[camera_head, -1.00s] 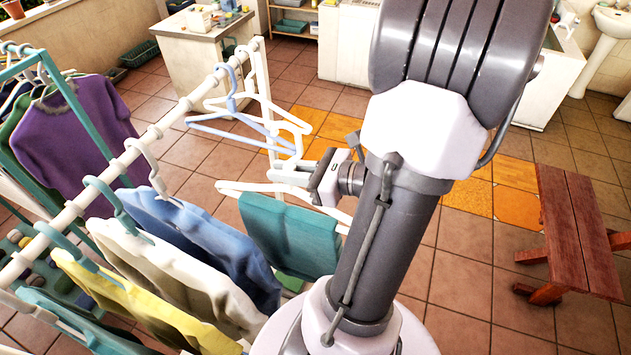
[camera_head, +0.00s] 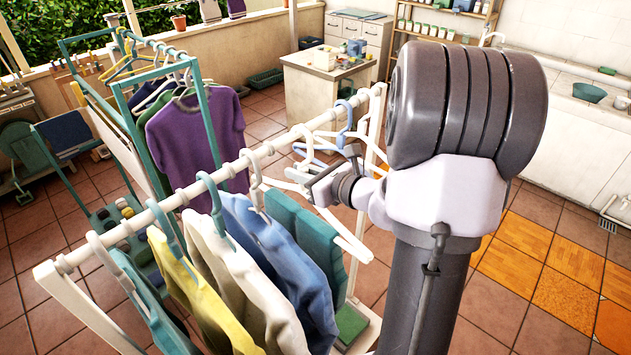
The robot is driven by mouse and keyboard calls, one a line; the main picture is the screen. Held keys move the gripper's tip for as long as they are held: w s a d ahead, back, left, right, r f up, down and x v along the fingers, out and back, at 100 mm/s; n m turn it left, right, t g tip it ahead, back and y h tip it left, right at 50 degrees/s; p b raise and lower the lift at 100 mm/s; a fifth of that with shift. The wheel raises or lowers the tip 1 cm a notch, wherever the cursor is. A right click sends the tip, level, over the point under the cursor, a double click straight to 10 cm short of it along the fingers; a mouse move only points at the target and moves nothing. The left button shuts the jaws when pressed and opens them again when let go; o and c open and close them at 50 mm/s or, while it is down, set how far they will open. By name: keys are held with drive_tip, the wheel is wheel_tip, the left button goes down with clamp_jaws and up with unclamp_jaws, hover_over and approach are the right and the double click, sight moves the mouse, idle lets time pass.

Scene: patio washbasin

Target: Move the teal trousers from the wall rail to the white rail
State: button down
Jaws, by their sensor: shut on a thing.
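The teal trousers (camera_head: 318,249) hang folded over a white hanger (camera_head: 349,240), beside the blue shirt (camera_head: 272,255), which hides part of them. My gripper (camera_head: 314,188) is shut on the white hanger, near its top. The white rail (camera_head: 110,239) runs diagonally from the lower left to the upper right, and the trousers are on its right side. I cannot tell whether the hanger's hook touches the rail. The wall rail is not clearly in view.
Yellow and cream garments (camera_head: 222,258) hang on the white rail left of the blue shirt. Empty hangers (camera_head: 342,138) hang near its far end. A teal rack with a purple sweater (camera_head: 194,143) stands behind. Open tiled floor (camera_head: 505,290) lies to the right.

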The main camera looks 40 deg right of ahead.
drive_tip(key=shift+w, duration=0.45)
drive_tip(key=shift+w+a+r, duration=0.1)
drive_tip(key=shift+w+a, duration=0.1)
drive_tip(key=shift+w, duration=0.85)
drive_tip(key=shift+w+a, duration=0.15)
drive_tip(key=shift+w, duration=0.9)
